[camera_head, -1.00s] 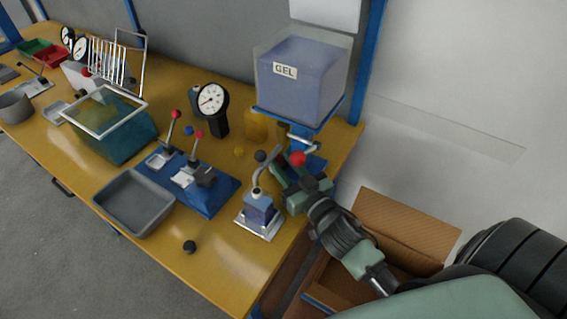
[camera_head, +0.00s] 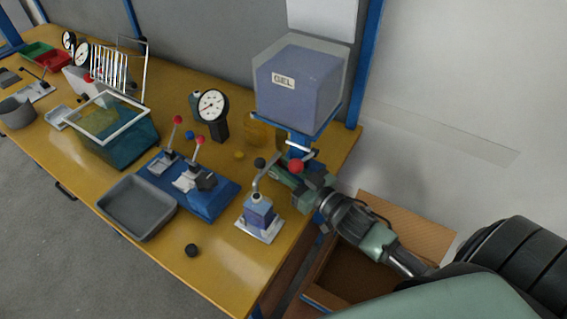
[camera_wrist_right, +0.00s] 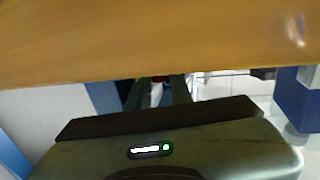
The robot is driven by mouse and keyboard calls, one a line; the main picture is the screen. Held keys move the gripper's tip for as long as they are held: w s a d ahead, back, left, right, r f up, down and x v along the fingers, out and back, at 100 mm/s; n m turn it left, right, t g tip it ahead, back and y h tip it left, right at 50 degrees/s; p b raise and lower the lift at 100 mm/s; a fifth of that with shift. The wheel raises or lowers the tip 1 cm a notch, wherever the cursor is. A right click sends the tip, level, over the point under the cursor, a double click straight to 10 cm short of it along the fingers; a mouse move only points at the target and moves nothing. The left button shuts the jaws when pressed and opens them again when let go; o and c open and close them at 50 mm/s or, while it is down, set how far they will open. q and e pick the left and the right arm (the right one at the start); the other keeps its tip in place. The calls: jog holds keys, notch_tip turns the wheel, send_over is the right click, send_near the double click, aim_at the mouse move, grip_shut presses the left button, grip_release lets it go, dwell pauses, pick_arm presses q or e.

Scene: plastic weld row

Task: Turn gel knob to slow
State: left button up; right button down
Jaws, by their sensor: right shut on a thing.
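The gel tank (camera_head: 298,85), a clear box of blue-violet gel with a GEL label, stands on a blue stand at the table's far right end. Below it are a silver lever (camera_head: 300,151) and a red ball knob (camera_head: 296,166). My right gripper (camera_head: 281,174) is just under the tank, beside the red knob. In the right wrist view its two dark fingers (camera_wrist_right: 158,92) are close together around a small pale piece with dark red at its far end, apparently the knob; the hold is partly hidden. My left gripper is not in view.
A small pump (camera_head: 259,215) with a bent lever stands close left of my right gripper. A blue base (camera_head: 212,201) with red-tipped levers, a grey tray (camera_head: 137,207) and a dial gauge (camera_head: 212,105) are further left. An open cardboard box (camera_head: 418,222) is below right.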

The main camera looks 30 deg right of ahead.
jog(key=shift+y, duration=0.4)
jog(key=c, duration=1.5)
grip_release()
jog(key=shift+h, duration=0.3)
